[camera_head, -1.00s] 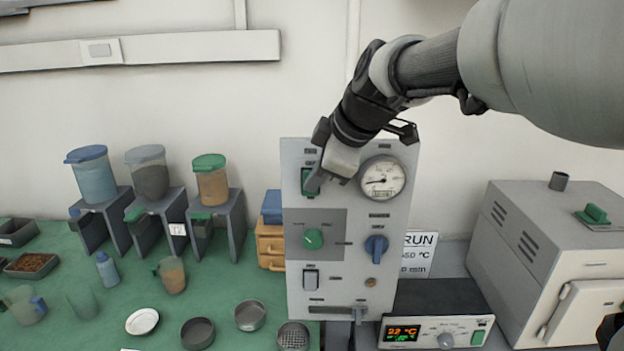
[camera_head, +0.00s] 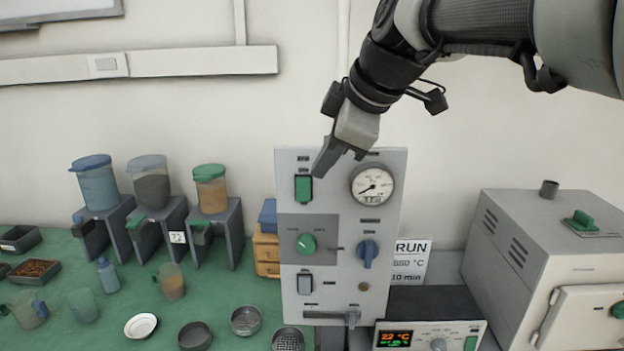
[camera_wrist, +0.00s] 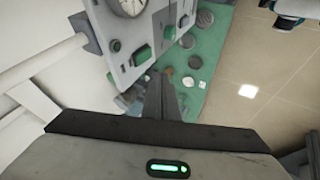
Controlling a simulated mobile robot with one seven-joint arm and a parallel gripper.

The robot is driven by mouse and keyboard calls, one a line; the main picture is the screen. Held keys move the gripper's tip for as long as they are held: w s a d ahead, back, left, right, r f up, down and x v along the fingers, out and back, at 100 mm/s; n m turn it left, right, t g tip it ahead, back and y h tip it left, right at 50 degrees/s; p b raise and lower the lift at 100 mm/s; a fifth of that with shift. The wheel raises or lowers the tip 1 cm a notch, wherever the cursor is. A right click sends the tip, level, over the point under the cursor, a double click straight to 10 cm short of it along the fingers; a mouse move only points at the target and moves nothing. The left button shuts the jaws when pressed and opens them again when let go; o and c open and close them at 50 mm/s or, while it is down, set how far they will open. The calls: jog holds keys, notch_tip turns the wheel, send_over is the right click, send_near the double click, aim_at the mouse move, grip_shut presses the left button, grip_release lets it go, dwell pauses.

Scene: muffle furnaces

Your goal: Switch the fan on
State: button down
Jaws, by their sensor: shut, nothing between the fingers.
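A light grey control panel (camera_head: 333,222) stands upright at the centre. It carries a green rocker switch (camera_head: 303,188) at upper left, a round dial gauge (camera_head: 373,185), a green knob (camera_head: 307,244), a blue knob (camera_head: 368,252) and a grey rocker (camera_head: 305,283). The labels are too small to read, so I cannot tell which control is the fan's. My gripper (camera_head: 323,168) is shut and empty, just up and right of the green rocker and apart from it. In the wrist view, the shut fingers (camera_wrist: 162,97) point past the panel; the green rocker (camera_wrist: 142,55) shows beside them.
A furnace (camera_head: 540,250) stands at right, with a controller (camera_head: 428,335) between it and the panel. Several hoppers and dishes stand on the green bench (camera_head: 230,285) at left. The wall space above the panel's left is free.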

aim_at(308, 192)
jog(key=shift+s+d+r, duration=0.2)
jog(key=shift+s+r, duration=0.1)
jog(key=shift+r, duration=0.3)
jog(key=shift+f, duration=0.1)
jog(key=shift+s+f+g, duration=0.1)
jog(key=shift+f+g, duration=0.3)
jog(key=shift+f, duration=0.25)
jog(key=shift+w+a+f, duration=0.55)
jog(key=shift+w+f, duration=0.85)
jog(key=shift+f, duration=0.05)
jog(key=shift+w+a+f, duration=0.5)
jog(key=shift+w+f, duration=0.95)
jog(key=shift+f, duration=0.05)
jog(key=shift+w+a+f, duration=0.55)
jog(key=shift+w+f, duration=0.85)
jog(key=shift+f, duration=0.05)
